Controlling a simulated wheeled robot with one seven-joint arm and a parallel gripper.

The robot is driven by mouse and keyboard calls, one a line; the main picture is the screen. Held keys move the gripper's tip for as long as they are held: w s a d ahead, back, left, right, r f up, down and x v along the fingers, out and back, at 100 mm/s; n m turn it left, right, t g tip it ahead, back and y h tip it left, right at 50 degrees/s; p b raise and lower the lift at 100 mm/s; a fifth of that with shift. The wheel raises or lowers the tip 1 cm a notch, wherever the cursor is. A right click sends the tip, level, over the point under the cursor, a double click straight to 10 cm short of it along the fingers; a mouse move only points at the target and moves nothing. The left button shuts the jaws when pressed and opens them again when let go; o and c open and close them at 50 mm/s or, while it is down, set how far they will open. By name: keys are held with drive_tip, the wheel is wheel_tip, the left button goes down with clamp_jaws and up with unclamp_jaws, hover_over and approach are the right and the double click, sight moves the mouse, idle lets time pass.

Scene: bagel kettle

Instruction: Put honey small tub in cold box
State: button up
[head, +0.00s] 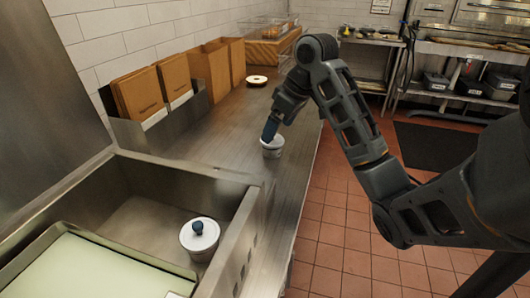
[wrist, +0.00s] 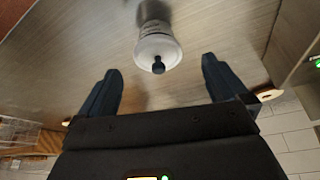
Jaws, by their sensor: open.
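A small tub (head: 273,149) stands upright on the steel counter, right under my gripper (head: 270,131). In the wrist view the tub (wrist: 158,48) has a white lid with a dark round knob, and its body shows beyond the lid. Its label is not readable. My gripper (wrist: 160,68) is open, with one finger to each side of the lid's near edge and a gap at both sides. The cold box (head: 247,222) is a steel bin at the near left. Another white-lidded tub with a dark blue knob (head: 198,228) stands inside it.
A pale green tray or lid (head: 95,270) covers the cold box's near left part. Brown paper bags (head: 137,93) stand in a steel holder along the wall. A bagel-like ring (head: 257,79) lies farther back. The counter between tub and box is clear.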

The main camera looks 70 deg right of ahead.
sight(274, 140)
drive_tip(key=x, duration=0.6)
drive_tip(key=shift+s+d+f, duration=0.1)
drive_tip(key=shift+s+f, duration=0.15)
drive_tip(key=shift+f, duration=0.15)
drive_tip(key=shift+c, duration=0.4)
drive_tip(key=c, duration=1.1)
drive_tip(key=shift+r, duration=0.5)
wheel_tip(274, 140, up, 3)
drive_tip(key=shift+r, duration=0.15)
drive_tip(key=s+d+r, duration=0.1)
drive_tip(key=s+r, duration=0.1)
drive_tip(key=s, duration=0.1)
drive_tip(key=s+d+r+p, duration=0.1)
drive_tip(key=s+d+r, duration=0.1)
drive_tip(key=s, duration=0.1)
drive_tip(key=s+d+r, duration=0.2)
drive_tip(key=s, duration=0.2)
drive_tip(key=shift+s+d+r+p, duration=0.1)
drive_tip(key=shift+d+r+p, duration=0.05)
drive_tip(key=shift+r+p, duration=0.25)
